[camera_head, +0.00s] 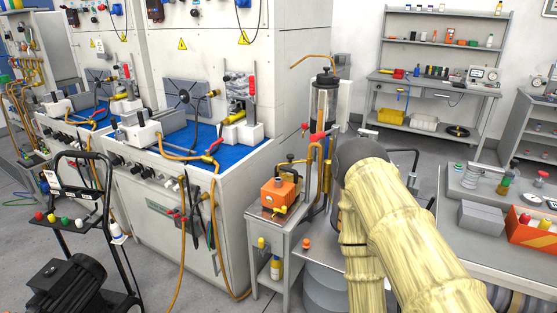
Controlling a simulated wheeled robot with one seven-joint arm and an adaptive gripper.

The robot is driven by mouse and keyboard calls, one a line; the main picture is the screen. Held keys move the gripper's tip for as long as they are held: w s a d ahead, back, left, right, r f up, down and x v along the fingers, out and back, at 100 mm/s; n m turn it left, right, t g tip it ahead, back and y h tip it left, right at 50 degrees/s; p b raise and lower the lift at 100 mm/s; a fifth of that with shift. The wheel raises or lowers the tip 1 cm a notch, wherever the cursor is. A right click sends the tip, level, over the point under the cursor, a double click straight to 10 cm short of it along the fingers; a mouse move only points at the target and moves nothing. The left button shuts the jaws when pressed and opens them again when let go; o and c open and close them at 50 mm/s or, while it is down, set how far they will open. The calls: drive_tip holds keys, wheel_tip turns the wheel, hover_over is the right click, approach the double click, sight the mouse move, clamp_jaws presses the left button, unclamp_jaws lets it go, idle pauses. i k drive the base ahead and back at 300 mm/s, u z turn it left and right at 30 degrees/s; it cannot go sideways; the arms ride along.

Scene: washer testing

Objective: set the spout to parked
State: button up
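A thin copper-coloured tube (312,60), which looks like the spout, arches to the left above a black-capped clear cylinder (325,95). Its left end hangs free in front of the white machine's side, and I cannot make out any parked mark or rest. My arm, in a pale yellow sleeve, rises from the lower right to a dark rounded joint just right of the cylinder stand. My gripper cannot be made out; it is hidden beyond the arm. The lower part of the stand is partly covered by the arm.
A small grey side table (268,222) with an orange box (280,193) stands left of the stand. A large white test machine (200,185) with a blue bed fills the left. A grey bench (450,218) lies right of my arm. A black trolley (75,215) is at far left.

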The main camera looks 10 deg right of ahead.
sight(290, 157)
drive_tip(key=u, duration=0.9)
drive_tip(key=i, duration=0.85)
drive_tip(key=z, duration=0.35)
